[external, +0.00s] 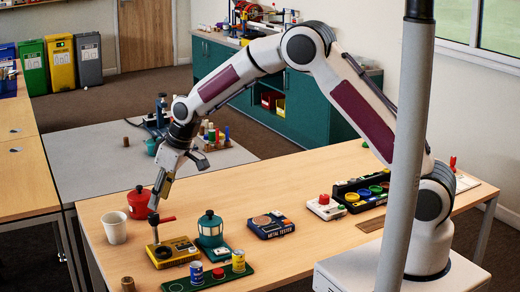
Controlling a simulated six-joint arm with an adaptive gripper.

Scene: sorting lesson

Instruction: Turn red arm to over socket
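A yellow box (176,252) stands near the front left of the wooden table, with a dark upright post at its back left. A red arm (166,219) runs from the top of this post toward the right, roughly level. A round dark feature on the box's top may be the socket, but it is too small to be sure. My gripper (154,205) points down just above the post end of the red arm, close to the red pot behind it. Whether it touches the arm, and whether its fingers are apart, I cannot tell.
A white cup (114,227) and a red pot (140,203) stand left of and behind the box. A green tray (232,273) with cans lies in front. A dark tester (271,225) sits farther right.

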